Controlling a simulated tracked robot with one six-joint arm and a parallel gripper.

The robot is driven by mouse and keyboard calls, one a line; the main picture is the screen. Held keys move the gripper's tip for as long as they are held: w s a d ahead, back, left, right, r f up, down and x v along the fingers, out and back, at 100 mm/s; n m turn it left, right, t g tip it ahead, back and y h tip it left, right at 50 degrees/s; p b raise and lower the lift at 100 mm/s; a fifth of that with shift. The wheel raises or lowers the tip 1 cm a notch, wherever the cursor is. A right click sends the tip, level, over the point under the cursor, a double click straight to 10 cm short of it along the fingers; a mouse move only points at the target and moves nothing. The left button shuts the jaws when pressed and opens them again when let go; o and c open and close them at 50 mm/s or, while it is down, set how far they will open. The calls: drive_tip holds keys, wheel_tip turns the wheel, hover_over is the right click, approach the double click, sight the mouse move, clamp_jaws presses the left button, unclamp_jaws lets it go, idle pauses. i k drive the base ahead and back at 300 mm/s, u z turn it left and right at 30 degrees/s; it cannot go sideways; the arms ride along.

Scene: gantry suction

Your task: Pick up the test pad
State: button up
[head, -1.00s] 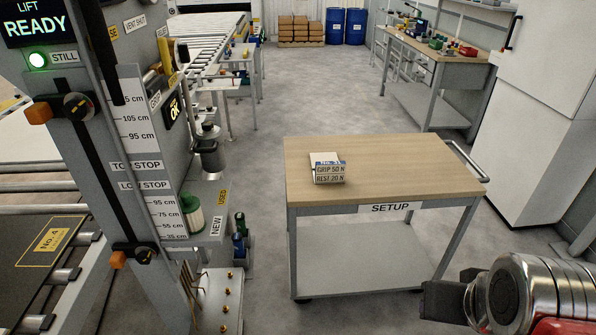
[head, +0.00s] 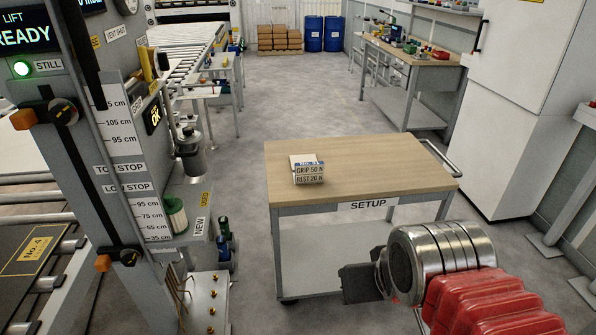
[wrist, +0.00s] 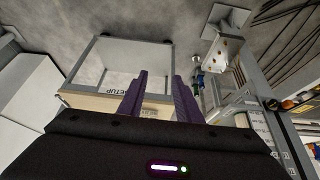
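A small pale block (head: 308,170) with a blue stripe and labels reading "GRIP 50 N" and "REST 20 N" sits on the wooden top of the SETUP table (head: 385,165). It is the only thing on that top; I cannot tell for certain that it is the test pad. My gripper (head: 358,284) is in front of the table, low and right of the block, well apart from it. In the wrist view my gripper (wrist: 160,76) shows two purple fingers spread apart with nothing between them.
A grey control post (head: 70,180) with switches and a height scale stands on the left, beside a roller conveyor (head: 195,62). A white cabinet (head: 520,110) stands at right. A workbench (head: 410,52) and blue drums (head: 324,34) are further back. The floor between is clear.

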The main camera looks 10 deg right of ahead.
sight(307, 169)
drive_tip(key=z, duration=1.5)
drive_tip(key=i, duration=0.85)
drive_tip(key=u, duration=1.45)
